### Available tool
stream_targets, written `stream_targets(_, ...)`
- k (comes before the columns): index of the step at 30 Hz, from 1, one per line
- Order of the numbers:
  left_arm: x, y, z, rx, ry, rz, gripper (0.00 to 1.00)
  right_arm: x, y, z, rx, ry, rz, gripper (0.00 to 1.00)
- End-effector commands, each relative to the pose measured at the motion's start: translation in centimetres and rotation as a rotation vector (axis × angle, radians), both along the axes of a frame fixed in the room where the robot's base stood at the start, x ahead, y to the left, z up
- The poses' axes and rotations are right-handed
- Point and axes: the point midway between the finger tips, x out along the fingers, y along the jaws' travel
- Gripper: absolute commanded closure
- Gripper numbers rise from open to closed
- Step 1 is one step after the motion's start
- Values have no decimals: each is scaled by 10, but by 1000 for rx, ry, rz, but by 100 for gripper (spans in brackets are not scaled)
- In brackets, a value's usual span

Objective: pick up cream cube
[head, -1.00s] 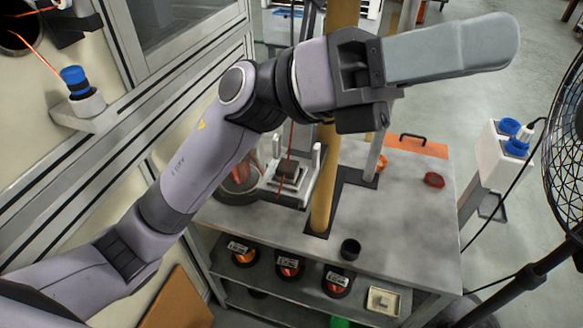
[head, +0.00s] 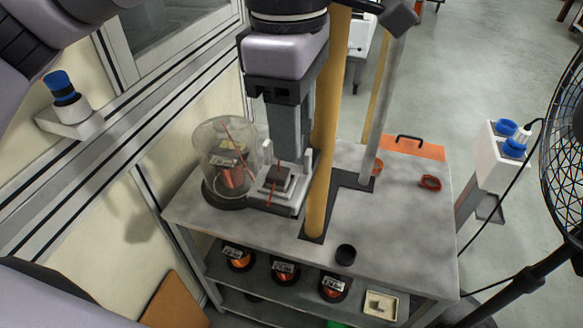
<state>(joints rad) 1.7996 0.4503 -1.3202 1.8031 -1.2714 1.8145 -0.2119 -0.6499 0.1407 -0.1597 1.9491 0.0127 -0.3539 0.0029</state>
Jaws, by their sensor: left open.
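I cannot make out a clear cream cube. A small pale piece (head: 378,306) lies in a cream tray (head: 393,313) on the shelf under the bench top, at the lower right of the bench; its shape is too small to tell. My left gripper (head: 293,152) is open and points down from the top, its grey fingers seen nearly edge-on. It is in front of or above the small winding fixture (head: 277,183), well away from the tray; contact with the fixture cannot be told. My right gripper is not in view.
A yellow post (head: 325,130) stands right beside my left gripper. A clear-domed spool (head: 226,150) is on its left. A black cup (head: 345,254) and red ring (head: 430,183) sit on the bench top (head: 395,235). Several copper spools (head: 285,270) line the shelf. A fan (head: 568,130) stands right.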

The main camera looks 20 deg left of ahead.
Motion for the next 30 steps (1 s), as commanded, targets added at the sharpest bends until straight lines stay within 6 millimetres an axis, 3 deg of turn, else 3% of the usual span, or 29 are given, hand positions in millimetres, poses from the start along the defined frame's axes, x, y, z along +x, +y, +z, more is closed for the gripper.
stream_targets(5, -1, 17, 3, 46, 0, 51, 60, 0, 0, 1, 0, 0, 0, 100)
stream_targets(19, -6, 14, -57, 43, 3, 49, 60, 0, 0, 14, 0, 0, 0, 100)
stream_targets(28, -6, 14, -64, 42, 0, 47, 60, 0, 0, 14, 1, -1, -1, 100)
stream_targets(29, -6, 14, -64, 42, 0, 47, 63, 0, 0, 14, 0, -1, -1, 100)
stream_targets(30, -5, 14, -64, 42, 0, 47, 76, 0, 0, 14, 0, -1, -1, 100)
